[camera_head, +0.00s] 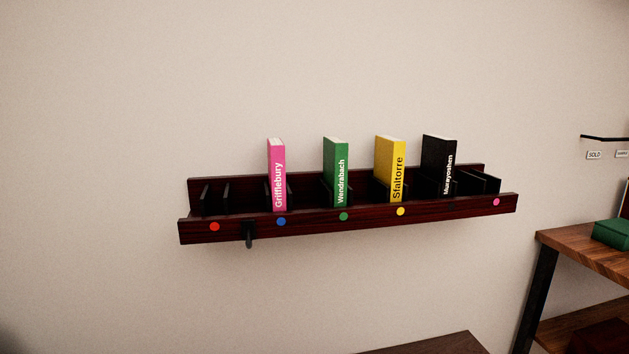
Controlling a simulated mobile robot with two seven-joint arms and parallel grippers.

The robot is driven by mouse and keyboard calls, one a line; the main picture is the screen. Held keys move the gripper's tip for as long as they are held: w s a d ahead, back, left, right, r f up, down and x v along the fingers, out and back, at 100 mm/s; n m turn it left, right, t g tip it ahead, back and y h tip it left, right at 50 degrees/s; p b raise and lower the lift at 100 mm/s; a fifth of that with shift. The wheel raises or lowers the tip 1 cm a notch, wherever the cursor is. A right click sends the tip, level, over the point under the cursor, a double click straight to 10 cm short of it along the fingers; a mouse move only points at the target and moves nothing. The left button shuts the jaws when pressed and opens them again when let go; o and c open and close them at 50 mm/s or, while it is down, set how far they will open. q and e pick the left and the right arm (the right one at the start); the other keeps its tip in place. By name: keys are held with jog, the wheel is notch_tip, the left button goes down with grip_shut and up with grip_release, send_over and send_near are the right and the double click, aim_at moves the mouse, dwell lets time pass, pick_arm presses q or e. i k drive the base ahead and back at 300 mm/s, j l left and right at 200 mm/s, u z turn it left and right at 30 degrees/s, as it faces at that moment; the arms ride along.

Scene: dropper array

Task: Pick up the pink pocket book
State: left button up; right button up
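The pink pocket book (277,175), with "Griffiebury" in white on its spine, stands upright in a dark wooden wall rack (325,222). It is the leftmost of the books, behind the blue dot on the rack's front rail. The rail hides its lower end. Neither of my grippers is in view.
Green (337,172), yellow (390,170) and black (440,165) books stand to the right in the same rack. A dark hook (249,235) hangs below the rail. A wooden shelf unit (580,243) stands at right. A dark wooden top (440,346) shows at the bottom edge.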

aim_at(276, 148)
jog(key=l+u, duration=0.5)
jog(key=l, duration=0.2)
jog(key=l+u, duration=0.5)
jog(key=l, duration=0.25)
jog(key=k, duration=0.05)
